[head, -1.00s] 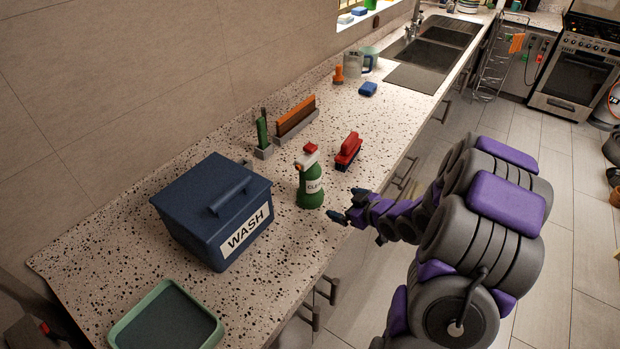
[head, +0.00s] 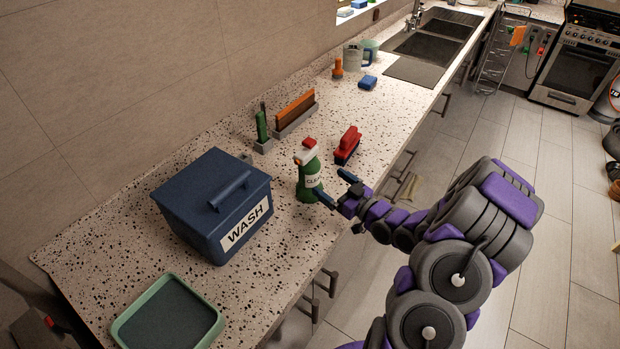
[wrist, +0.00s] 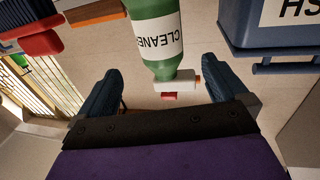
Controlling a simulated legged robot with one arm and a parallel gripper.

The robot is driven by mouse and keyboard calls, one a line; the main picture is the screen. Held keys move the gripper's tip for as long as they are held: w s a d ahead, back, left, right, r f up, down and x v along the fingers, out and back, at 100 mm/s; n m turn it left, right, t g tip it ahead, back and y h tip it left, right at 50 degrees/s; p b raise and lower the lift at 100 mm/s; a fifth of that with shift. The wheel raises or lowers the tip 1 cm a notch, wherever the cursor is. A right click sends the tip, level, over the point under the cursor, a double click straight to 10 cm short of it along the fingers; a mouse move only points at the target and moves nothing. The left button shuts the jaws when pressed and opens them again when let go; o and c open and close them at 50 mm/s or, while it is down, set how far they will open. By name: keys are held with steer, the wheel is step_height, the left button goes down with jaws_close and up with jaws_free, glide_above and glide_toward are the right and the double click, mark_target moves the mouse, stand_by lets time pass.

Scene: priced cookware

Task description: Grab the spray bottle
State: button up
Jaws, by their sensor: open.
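The spray bottle (head: 309,182) is green with a white label and a white and red spray head. It stands upright on the speckled counter (head: 270,285), to the right of the blue WASH box. My gripper (head: 333,186) is open at the bottle's right side, one finger close to its lower part. In the wrist view, which looks upside down, the bottle (wrist: 157,30) shows between the two spread fingers of my gripper (wrist: 162,72). I cannot tell whether either finger touches it.
The blue WASH box (head: 190,210) stands left of the bottle. A red brush (head: 348,143) lies close behind my gripper. A grey holder (head: 297,121) with an orange-brown piece and a green-handled brush (head: 262,127) are behind the bottle. A green-rimmed tray (head: 118,325) is at front left.

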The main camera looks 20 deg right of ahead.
mark_target(317, 174)
steer(key=x, duration=0.5)
steer(key=shift+s+a+b, duration=0.1)
steer(key=shift+a+b, duration=0.05)
steer(key=shift+b, duration=0.25)
steer(key=shift+b+x, duration=0.85)
steer(key=shift+x, duration=2.4)
steer(key=shift+c, duration=0.3)
steer(key=c, duration=1.3)
